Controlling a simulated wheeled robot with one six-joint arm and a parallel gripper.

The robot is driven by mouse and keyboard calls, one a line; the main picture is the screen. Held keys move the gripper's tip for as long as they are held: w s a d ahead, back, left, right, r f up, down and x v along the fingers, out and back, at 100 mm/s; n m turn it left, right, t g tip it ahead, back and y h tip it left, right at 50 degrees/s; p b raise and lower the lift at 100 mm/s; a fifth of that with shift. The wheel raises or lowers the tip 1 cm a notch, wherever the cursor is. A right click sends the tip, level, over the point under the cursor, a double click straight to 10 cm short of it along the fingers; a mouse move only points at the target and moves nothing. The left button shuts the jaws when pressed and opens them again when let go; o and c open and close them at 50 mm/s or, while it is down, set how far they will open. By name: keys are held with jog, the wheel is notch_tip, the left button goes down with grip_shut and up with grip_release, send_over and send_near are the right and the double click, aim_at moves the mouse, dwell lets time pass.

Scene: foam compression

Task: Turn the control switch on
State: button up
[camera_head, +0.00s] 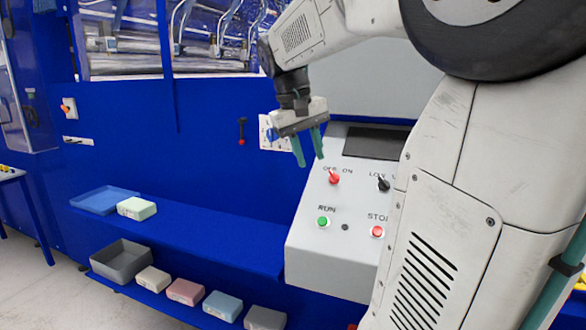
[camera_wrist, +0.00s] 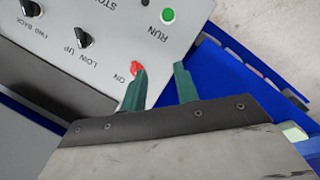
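The control switch is a red rotary knob (camera_head: 334,179) on the sloped face of a grey control box (camera_head: 305,240), under the labels OFF and ON. It also shows in the wrist view (camera_wrist: 136,67), partly hidden behind one fingertip. My gripper (camera_head: 310,161) has two green fingers pointing down toward the panel, just above and left of the knob in the head view. In the wrist view my gripper (camera_wrist: 160,68) has its fingers apart with nothing between them; the left fingertip overlaps the knob. I cannot tell whether it touches.
A black LOW/UP knob (camera_head: 383,184), a green RUN button (camera_head: 323,222) and a red STOP button (camera_head: 377,231) sit close by on the panel. A dark screen (camera_head: 372,143) is above. Blue shelves with trays and foam blocks (camera_head: 136,208) lie left.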

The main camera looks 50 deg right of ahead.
jog(key=m, duration=0.1)
send_near(333, 173)
jog(key=f, duration=0.1)
jog(key=shift+g, duration=0.4)
jog(key=x, duration=0.7)
jog(key=shift+w+d+f, duration=0.15)
jog(key=shift+d+f, duration=0.05)
jog(key=shift+f, duration=0.15)
jog(key=c, duration=0.7)
